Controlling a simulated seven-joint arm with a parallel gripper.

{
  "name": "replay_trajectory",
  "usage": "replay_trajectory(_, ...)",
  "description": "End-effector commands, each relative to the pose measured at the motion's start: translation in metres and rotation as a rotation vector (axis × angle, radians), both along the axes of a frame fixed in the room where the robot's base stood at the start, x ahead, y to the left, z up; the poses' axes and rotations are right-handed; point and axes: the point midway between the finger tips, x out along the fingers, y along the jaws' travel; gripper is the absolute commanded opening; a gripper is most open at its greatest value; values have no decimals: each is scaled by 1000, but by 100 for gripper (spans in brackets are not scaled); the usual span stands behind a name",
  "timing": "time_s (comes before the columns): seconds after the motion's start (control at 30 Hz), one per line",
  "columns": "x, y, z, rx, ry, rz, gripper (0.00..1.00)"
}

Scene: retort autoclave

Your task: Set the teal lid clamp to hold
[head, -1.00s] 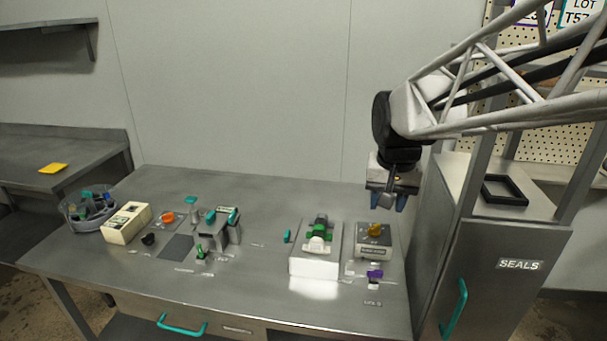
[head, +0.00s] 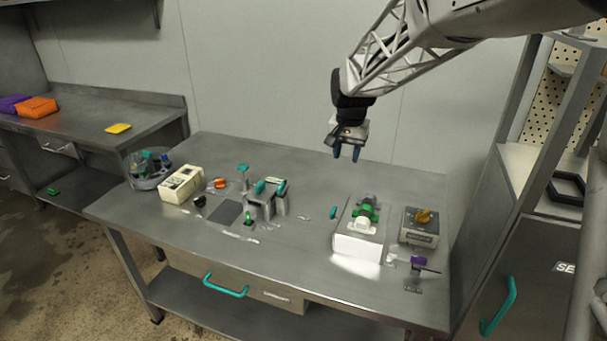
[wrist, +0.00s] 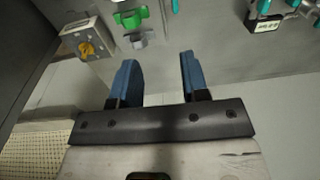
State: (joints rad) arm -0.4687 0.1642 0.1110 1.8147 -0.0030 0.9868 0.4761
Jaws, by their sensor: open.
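Several teal parts are on the metal bench, and I cannot tell for sure which is the lid clamp. A grey block fixture left of centre carries two teal handles (head: 265,187), which also show at the top right of the wrist view (wrist: 263,6). A teal knob on a post (head: 243,168) stands behind it to the left. A small teal lever (head: 333,212) stands between the fixture and a white box. My gripper (head: 346,153) is open and empty, raised above the back of the bench, right of the fixture. Its blue fingers (wrist: 158,65) touch nothing.
The white box (head: 358,243) carries a green knob (head: 364,211). Right of it are a grey box with a yellow knob (head: 423,216) and a purple-handled part (head: 418,261). A cream box (head: 181,184) and a round bin (head: 147,180) stand left. The bench's back strip is clear.

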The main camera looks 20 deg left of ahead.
Motion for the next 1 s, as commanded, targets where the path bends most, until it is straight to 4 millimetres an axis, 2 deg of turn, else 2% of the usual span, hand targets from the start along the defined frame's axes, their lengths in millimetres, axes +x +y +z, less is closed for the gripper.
replay_trajectory(0.03,6,15,-8,-2,6,4,42)
replay_trajectory(0.3,33,89,-44,-9,27,5,42)
replay_trajectory(0.6,51,173,-90,-20,47,8,42)
replay_trajectory(0.8,55,211,-113,-25,56,7,42)
replay_trajectory(1.0,56,224,-121,-27,59,6,42)
